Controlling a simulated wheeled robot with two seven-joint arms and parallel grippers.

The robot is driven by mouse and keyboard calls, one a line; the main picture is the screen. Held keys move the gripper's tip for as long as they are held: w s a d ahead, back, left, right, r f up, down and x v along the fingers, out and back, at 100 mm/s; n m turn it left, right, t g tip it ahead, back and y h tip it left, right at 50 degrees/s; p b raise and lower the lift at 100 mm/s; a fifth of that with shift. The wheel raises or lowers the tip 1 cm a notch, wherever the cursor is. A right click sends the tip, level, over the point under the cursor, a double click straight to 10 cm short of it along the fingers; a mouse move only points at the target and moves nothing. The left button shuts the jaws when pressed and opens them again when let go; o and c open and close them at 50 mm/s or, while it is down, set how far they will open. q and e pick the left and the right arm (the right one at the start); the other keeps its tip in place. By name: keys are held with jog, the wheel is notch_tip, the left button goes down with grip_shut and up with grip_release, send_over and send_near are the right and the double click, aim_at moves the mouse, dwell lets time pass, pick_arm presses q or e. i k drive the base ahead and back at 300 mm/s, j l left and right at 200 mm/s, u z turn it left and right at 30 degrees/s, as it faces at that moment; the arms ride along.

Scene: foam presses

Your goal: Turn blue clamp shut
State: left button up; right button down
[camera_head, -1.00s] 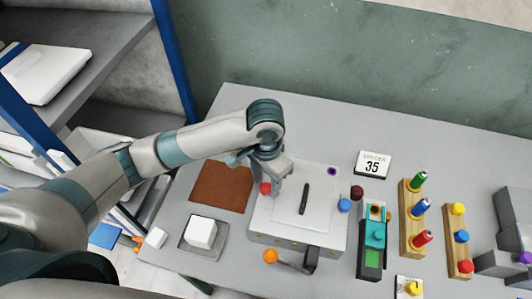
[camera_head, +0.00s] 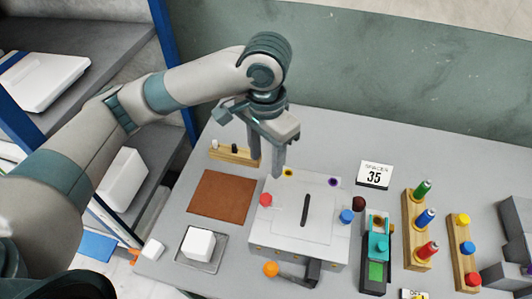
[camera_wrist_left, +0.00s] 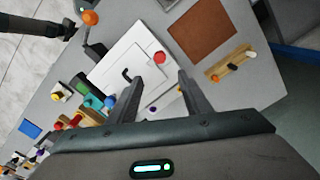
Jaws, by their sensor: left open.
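The white press (camera_head: 258,225) stands on the table with a flat lid that has a dark handle (camera_head: 305,210). The blue clamp (camera_head: 347,216) is at the press's right side; it also shows in the wrist view (camera_wrist_left: 110,101). A red clamp (camera_head: 265,200) is at the left side, a yellow one (camera_head: 288,173) and a purple one (camera_head: 333,182) at the back. Whether each clamp is turned shut is too small to tell. My left gripper (camera_head: 266,168) is open and empty, above the press's back left corner, away from the blue clamp. My right gripper is not in view.
A dark red knob (camera_head: 359,204) stands close to the blue clamp. A teal and green device (camera_head: 376,250) and wooden racks of coloured pegs (camera_head: 415,230) stand to the right. An orange ball-ended lever (camera_head: 271,269) sticks out in front. A brown mat (camera_head: 222,197) lies left.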

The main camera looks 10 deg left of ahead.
aim_at(347, 217)
jog(key=k, duration=2)
